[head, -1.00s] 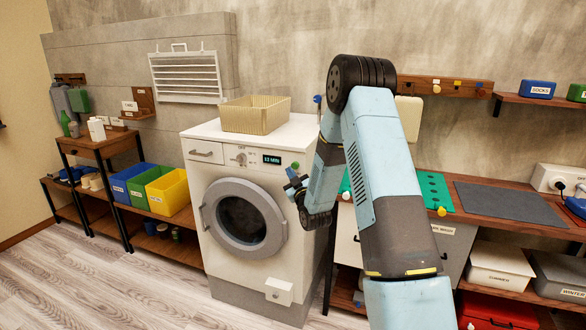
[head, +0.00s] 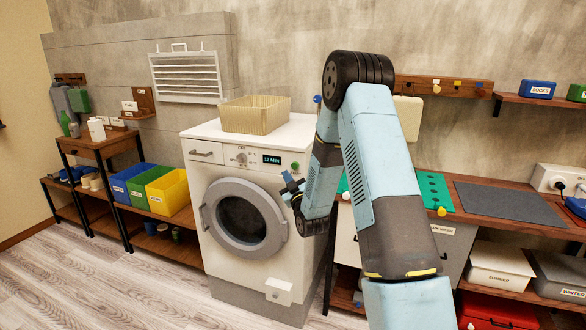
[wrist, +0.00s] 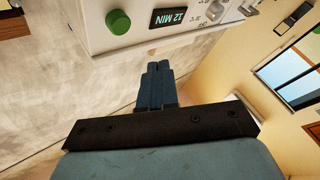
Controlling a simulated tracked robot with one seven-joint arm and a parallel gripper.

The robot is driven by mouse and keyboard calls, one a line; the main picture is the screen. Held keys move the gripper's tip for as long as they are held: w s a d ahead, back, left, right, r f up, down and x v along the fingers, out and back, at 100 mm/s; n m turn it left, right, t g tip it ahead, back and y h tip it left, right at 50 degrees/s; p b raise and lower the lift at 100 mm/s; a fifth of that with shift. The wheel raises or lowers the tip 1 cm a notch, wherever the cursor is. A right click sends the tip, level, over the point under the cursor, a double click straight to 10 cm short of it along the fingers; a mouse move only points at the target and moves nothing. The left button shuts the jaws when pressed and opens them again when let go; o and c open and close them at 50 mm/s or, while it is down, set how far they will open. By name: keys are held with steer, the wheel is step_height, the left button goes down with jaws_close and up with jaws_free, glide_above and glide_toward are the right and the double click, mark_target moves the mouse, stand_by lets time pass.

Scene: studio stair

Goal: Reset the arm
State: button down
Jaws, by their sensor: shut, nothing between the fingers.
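My arm reaches up and bends down again in front of the washing machine's right side in the head view. My gripper (head: 292,187) hangs at the end of it, in front of the machine's right edge and below the green button (head: 295,166). In the wrist view my gripper (wrist: 158,68) has its two dark blue fingers together, with nothing between them. The washing machine (head: 225,285) has a closed round door and a display (head: 272,159) reading 12 MIN. The green button (wrist: 118,21) and the display (wrist: 175,17) also show in the wrist view, beyond the fingertips.
A beige basket (head: 255,115) stands on the machine. Blue, green and yellow bins (head: 167,192) are on a low shelf to the left. A workbench with a grey mat (head: 508,203) and green board (head: 435,192) is at the right. The floor (head: 125,290) at front left is clear.

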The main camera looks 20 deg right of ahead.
steer(key=s+r+m+g+h, duration=0.25)
steer(key=s+r+g, duration=0.55)
steer(key=s+r, duration=0.6)
steer(key=s+r+m+g, duration=0.2)
steer(key=s+g, duration=0.1)
steer(key=s, duration=1.3)
steer(key=s+r+m+g, duration=0.2)
steer(key=s+g, duration=0.2)
steer(key=s, duration=1.2)
steer(key=shift+s+g, duration=0.25)
steer(key=shift+g, duration=0.05)
